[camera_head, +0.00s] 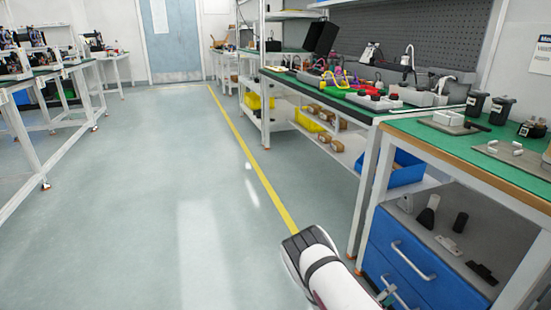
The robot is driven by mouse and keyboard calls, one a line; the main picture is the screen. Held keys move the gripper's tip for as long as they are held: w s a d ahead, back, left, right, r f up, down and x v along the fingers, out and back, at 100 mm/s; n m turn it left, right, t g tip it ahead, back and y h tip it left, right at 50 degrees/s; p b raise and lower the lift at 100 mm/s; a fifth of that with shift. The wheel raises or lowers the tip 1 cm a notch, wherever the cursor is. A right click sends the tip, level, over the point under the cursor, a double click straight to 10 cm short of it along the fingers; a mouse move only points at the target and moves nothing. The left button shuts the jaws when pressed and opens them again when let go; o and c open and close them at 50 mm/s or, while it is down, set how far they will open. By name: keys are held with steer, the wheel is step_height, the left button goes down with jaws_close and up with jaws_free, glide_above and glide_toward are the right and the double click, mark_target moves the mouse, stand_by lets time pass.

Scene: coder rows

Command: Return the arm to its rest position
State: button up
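Part of my own white arm, with dark bands and a dark grey cap, shows at the bottom centre. It is in front of the workbench (345,108) and the blue drawer unit (425,262), over the grey floor. No contact between the visible arm part and the bench can be made out.
Green-topped benches run along the right, carrying tools, dark containers (500,110) and a small tray (448,117). A blue bin (405,170) sits on a shelf. Another bench (38,75) stands left. The floor (150,190) between is clear, with a yellow line (253,160).

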step_height(320, 180, up, 20)
steer(key=s+d+m+g+h, duration=0.1)
steer(key=m+g+h, duration=0.1)
steer(key=m+g, duration=0.35)
steer(key=s+a+r+m+g+y, duration=0.1)
steer(key=s+r+m+g+y, duration=0.15)
steer(key=s+r, duration=0.4)
steer(key=s+a+r+m+g+y, duration=0.1)
steer(key=s+r+g, duration=0.3)
steer(key=r, duration=0.6)
steer(key=s+a+r+y, duration=0.3)
steer(key=s+a+r, duration=0.15)
steer(key=s, duration=0.35)
steer(key=s+a+r+y, duration=0.3)
steer(key=s+r+y, duration=0.15)
steer(key=s, duration=0.35)
steer(key=s+a+r+n+t+y, duration=0.1)
steer(key=s+a+n+t+y, duration=0.3)
steer(key=s+a, duration=0.8)
step_height(320, 180, up, 39)
steer(key=s+t+y+p, duration=0.1)
steer(key=t+p, duration=0.2)
steer(key=p, duration=3.3)
steer(key=shift+s+d+f, duration=0.2)
steer(key=shift+s+d, duration=0.05)
steer(key=shift+d, duration=0.2)
